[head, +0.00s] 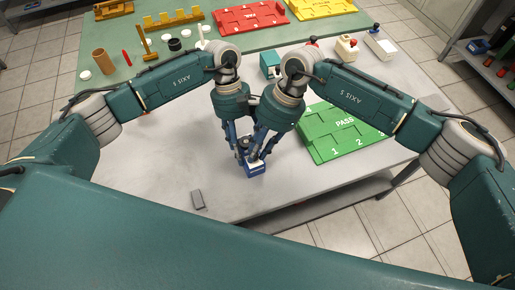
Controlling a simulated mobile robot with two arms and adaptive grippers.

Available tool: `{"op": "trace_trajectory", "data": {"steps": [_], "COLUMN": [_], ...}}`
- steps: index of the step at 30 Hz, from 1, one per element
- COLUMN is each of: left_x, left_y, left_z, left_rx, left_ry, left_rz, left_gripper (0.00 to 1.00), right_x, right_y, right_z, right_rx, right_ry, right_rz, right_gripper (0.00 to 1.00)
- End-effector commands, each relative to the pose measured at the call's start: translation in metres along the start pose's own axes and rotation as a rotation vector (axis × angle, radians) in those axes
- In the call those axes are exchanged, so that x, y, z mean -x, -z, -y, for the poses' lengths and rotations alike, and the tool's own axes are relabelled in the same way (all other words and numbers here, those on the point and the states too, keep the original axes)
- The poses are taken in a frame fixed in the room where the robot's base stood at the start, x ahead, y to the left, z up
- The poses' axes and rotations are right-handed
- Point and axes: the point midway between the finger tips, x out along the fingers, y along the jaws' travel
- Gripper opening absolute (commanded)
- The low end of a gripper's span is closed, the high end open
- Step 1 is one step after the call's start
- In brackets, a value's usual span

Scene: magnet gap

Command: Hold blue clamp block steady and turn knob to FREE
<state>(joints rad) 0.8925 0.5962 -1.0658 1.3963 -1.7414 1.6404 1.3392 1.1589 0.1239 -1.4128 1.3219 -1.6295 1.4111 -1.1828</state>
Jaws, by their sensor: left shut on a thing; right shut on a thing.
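The blue clamp block (256,171) stands on the grey table, in front of the middle of the robot. It has a light top face, partly covered by my grippers. My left gripper (243,160) is shut at the block's left and upper side. My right gripper (257,157) is shut at the top of the block, close against the left one. Each gripper holds something there. The knob and its marking are too small and too covered to read, so I cannot tell which way it points.
A green PASS tray (315,155) lies right of the block. A small grey piece (198,200) lies at front left. Teal, white and red-topped blocks stand behind my arms. A red tray (250,18) and a yellow tray (318,7) lie at the back. The table left of the block is clear.

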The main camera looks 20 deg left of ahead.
Motion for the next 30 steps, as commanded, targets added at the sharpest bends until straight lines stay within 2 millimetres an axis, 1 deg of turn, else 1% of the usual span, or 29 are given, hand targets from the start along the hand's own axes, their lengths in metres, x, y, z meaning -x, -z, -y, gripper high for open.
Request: {"op": "trace_trajectory", "data": {"steps": [1,17,18,19,27,30], "left_x": [-0.002,-0.0025,-0.0025,-0.0025,-0.002,-0.0018], "left_y": [0.0027,0.0033,0.0034,0.0034,0.0024,0.002], "left_z": [-0.0006,-0.0004,-0.0004,-0.0004,-0.0003,-0.0004], "left_rx": [-0.004,-0.005,-0.005,-0.005,-0.003,-0.002], "left_ry": [-0.005,-0.005,-0.005,-0.005,-0.004,-0.003], "left_rz": [-0.007,-0.008,-0.008,-0.008,-0.006,-0.005], "left_gripper": [0.28,0.28,0.28,0.28,0.28,0.28], "right_x": [0.0021,0.0023,0.0023,0.0023,0.0019,0.0081], "right_y": [0.0004,-0.0003,-0.0003,-0.0003,-0.0004,0.0001], "right_z": [0.0033,0.0037,0.0037,0.0037,0.0022,0.0022], "right_rx": [0.01,0.036,0.036,0.036,0.035,0.035], "right_ry": [0.005,-0.004,-0.004,-0.004,-0.008,-0.009], "right_rz": [-0.002,0.0,0.0,0.0,0.001,-0.001], "right_gripper": [0.0,0.0,0.23,0.28,0.28,0.28]}}
